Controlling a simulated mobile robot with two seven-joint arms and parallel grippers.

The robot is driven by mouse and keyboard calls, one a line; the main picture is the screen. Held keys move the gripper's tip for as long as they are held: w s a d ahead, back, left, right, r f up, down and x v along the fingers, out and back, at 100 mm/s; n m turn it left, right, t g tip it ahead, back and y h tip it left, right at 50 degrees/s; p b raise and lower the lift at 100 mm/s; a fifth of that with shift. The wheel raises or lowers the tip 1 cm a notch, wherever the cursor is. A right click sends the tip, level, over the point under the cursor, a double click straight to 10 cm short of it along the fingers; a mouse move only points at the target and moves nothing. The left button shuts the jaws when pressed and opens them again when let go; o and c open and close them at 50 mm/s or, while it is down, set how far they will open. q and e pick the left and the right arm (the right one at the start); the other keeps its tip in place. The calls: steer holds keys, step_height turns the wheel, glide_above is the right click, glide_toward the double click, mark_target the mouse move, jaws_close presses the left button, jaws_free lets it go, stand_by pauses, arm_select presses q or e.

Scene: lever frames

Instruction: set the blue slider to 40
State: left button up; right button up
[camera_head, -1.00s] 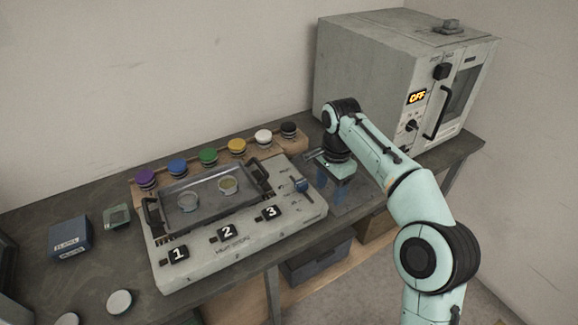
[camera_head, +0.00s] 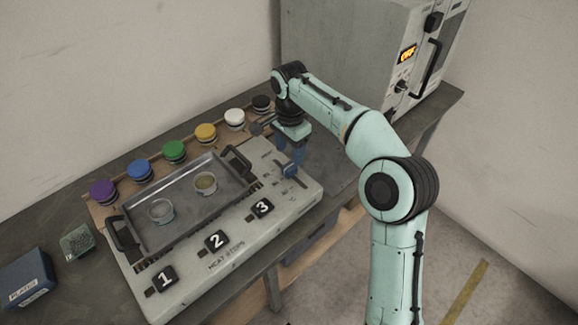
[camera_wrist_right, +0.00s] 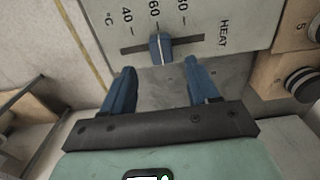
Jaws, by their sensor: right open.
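The blue slider (camera_head: 289,170) sits on the right end of the grey heating unit (camera_head: 215,245), right of the tray. In the right wrist view the slider knob (camera_wrist_right: 162,49) stands in its slot close to the 60 mark of a scale reading 40, 60 and 80 °C. My right gripper (camera_head: 291,150) is just behind the slider, its blue fingers pointing down. In the right wrist view my right gripper (camera_wrist_right: 161,84) is open and empty, with the knob ahead of the gap between its fingertips, apart from them. My left gripper is not in view.
A dark tray (camera_head: 180,238) with two small dishes lies on the unit. Number blocks 1, 2 and 3 (camera_head: 216,240) line its front. Several coloured knobs (camera_head: 174,152) stand along the back. A grey oven (camera_head: 340,50) stands at the back right. A blue box (camera_head: 25,280) is front left.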

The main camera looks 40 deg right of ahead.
mark_target(290, 166)
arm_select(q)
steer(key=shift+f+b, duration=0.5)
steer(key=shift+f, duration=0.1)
arm_select(e)
step_height(290, 166, down, 6)
steer(key=shift+w+f, duration=0.1)
steer(key=shift+f, duration=0.05)
steer(key=shift+c, duration=0.3)
